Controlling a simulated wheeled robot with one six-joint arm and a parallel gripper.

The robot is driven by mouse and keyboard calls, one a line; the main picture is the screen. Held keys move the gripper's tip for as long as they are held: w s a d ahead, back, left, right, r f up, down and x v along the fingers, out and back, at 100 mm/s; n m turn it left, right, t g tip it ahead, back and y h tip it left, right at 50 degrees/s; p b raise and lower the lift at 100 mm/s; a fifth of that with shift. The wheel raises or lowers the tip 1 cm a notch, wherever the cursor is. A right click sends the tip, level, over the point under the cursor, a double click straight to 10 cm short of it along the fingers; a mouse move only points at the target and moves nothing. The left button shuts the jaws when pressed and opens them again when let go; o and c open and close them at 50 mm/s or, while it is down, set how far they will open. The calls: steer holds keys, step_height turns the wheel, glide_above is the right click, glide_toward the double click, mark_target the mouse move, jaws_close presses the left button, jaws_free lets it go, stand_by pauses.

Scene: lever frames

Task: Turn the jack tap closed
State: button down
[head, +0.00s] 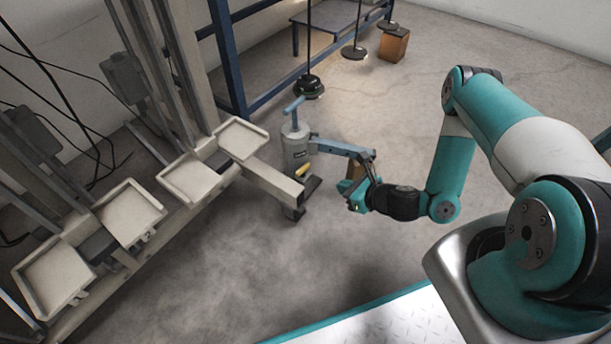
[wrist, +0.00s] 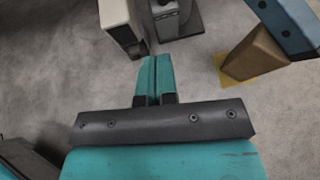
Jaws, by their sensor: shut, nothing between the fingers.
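The jack (head: 295,150) is a grey upright cylinder with a blue T-shaped top, beside the end of a beige beam in the head view. A small yellow piece (head: 302,170), perhaps the tap, shows low on its near side. A blue-grey lever (head: 338,148) sticks out from the jack to the right. My gripper (head: 354,206) is low, to the right of the jack and apart from it. In the wrist view its teal fingers (wrist: 153,60) are together and empty. The jack's lower part (wrist: 176,18) is at the top there; I cannot make out the tap in that view.
The beige beam's end (wrist: 122,22) is just ahead-left of my fingers in the wrist view. A blue bar (wrist: 288,22) and a brown block (wrist: 252,58) are at the right. Pale trays (head: 130,212) line the rack at left. Grey floor between is clear.

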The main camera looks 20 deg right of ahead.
steer(key=b, duration=0.9)
glide_toward(301, 173)
steer(key=shift+x, duration=3.65)
